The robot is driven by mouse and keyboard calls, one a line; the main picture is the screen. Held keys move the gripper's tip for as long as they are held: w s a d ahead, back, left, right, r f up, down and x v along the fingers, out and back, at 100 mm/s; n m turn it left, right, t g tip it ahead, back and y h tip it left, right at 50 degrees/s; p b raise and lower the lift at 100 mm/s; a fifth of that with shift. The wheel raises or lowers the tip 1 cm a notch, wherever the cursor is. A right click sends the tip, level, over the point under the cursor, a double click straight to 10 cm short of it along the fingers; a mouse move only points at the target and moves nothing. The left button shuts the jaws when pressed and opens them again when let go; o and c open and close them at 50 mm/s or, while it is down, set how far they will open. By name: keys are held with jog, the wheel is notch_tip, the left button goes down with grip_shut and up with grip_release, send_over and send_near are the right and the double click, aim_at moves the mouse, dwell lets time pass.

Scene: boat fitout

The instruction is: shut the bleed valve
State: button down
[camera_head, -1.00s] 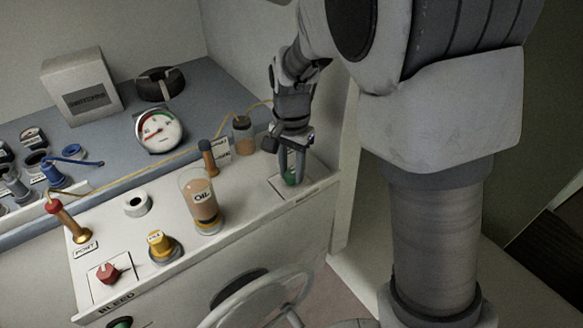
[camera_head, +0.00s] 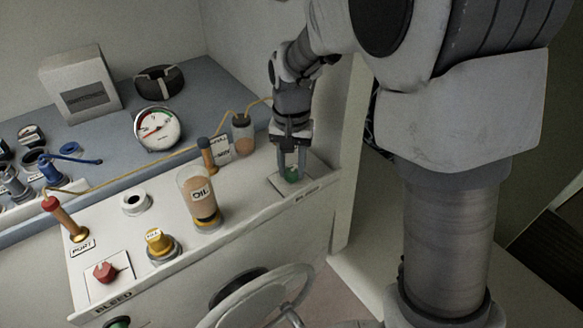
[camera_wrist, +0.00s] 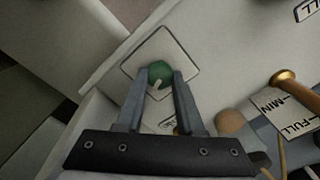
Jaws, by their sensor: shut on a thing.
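A round green valve knob (camera_head: 291,175) sits on a square white plate (camera_head: 309,177) at the right end of the white console. A label at the front edge below it seems to read BLEED. My gripper (camera_head: 291,168) points down and is shut on the green knob. In the wrist view the green knob (camera_wrist: 160,71) shows between the two fingertips of my gripper (camera_wrist: 161,79), with a pale mark on its near side. A red knob (camera_head: 106,272) sits on another square plate at the console's left end, above a BLEED label (camera_head: 113,303).
A clear cup of brown fluid (camera_head: 200,196), a yellow cap (camera_head: 158,243) and a white ring (camera_head: 136,203) stand on the console. A handle with a brass base (camera_wrist: 284,78) is near my gripper. A steering wheel (camera_head: 262,298) is in front.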

aim_at(292, 171)
jog(key=n, duration=0.3)
jog(key=shift+n+b, duration=0.3)
jog(key=shift+n, duration=0.1)
jog(key=n, duration=0.9)
jog(key=shift+n, duration=0.4)
jog(key=c, duration=0.5)
grip_release()
notch_tip(292, 171, up, 18)
jog(key=shift+f, duration=0.25)
